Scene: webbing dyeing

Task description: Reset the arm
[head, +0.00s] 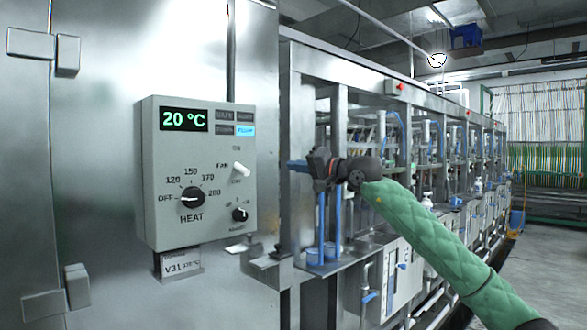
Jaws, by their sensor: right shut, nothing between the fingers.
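My right arm, in a green quilted sleeve, reaches in from the lower right of the head view. My right gripper (297,163) is at the middle, pointing left, shut and empty. It is to the right of the grey control box (205,140) and apart from it in the picture. The box has a display (184,119) reading 20 °C, a black heat knob (193,197) with its pointer toward OFF, a white fan switch (241,169) and a smaller black knob (240,214). My left gripper is out of view.
The box is mounted on a steel cabinet (100,190) with hinges. A long steel machine frame (340,65) with blue fittings runs back to the right, behind my right gripper. Bare floor (545,260) shows at the far right.

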